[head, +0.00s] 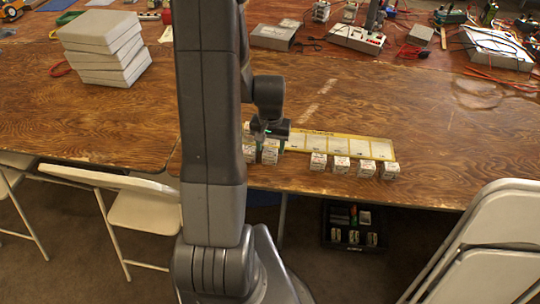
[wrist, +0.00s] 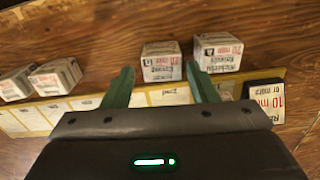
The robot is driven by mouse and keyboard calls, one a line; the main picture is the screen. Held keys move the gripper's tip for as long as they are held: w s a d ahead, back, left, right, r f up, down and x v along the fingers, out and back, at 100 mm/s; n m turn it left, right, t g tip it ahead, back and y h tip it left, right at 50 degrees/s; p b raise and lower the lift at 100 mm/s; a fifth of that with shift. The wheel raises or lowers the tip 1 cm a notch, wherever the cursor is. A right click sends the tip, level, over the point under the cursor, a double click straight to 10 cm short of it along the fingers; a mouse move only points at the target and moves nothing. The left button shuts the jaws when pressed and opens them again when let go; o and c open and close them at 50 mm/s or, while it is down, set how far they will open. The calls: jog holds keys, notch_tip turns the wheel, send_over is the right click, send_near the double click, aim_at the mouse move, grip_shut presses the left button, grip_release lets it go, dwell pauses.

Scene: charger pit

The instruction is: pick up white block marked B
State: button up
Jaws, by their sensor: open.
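Several small white blocks with printed labels stand along the table edge. In the head view two are under my gripper (head: 268,138), one of them a block (head: 270,152), and more stand to the right, such as a block (head: 318,161). In the wrist view my gripper (wrist: 160,85) is open and empty, its green fingers apart. A white block (wrist: 161,64) lies just beyond the gap between the fingertips, and another block (wrist: 218,54) stands to its right. Each has a small dark mark, but I cannot read which is B.
A yellow-edged strip with white cells (head: 345,146) lies behind the blocks. Grey slabs (head: 103,47) are stacked at the left. Tools and devices crowd the back. White folding chairs (head: 145,209) stand in front. A black tray (head: 353,225) is below the table.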

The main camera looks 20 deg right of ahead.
aim_at(270, 152)
jog(key=shift+a+f, duration=0.15)
jog(key=shift+f, duration=1.9)
jog(key=c, duration=0.7)
jog(key=shift+c, duration=0.2)
jog(key=shift+r, duration=0.1)
